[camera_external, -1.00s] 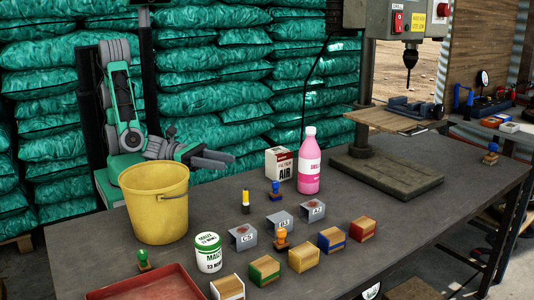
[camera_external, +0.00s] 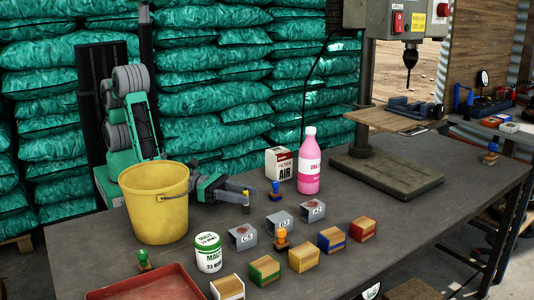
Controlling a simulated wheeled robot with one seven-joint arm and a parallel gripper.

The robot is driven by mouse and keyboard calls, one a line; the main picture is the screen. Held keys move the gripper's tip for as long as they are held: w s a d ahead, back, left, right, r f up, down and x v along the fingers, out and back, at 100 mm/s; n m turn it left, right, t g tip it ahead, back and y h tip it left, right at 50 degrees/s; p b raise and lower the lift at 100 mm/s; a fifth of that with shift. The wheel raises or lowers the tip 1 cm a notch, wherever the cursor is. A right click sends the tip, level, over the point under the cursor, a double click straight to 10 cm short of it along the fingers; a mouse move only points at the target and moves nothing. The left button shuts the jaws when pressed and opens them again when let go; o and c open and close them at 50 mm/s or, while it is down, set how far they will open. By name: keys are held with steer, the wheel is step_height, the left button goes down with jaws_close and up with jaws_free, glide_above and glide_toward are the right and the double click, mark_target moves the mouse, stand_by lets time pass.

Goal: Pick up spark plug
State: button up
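A small upright piece with a yellowish middle and a dark base (camera_external: 246,208) stands on the grey table behind the metal blocks. It may be the spark plug, but it is too small to be sure. My gripper (camera_external: 244,193) is low over the table, right of the yellow bucket, with its fingers at the upper part of this piece. The fingers hide its top. I cannot tell whether they are closed on it or only around or beside it.
The yellow bucket (camera_external: 157,205) stands close beside my arm. A blue stamp (camera_external: 275,190), a filter box (camera_external: 279,164) and a pink bottle (camera_external: 309,165) stand to the right. Metal blocks (camera_external: 243,237) and a white-green can (camera_external: 208,253) are in front.

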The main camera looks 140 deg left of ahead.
steer(key=shift+w+a, duration=0.2)
steer(key=shift+w, duration=0.1)
jaws_close()
stand_by(0.4)
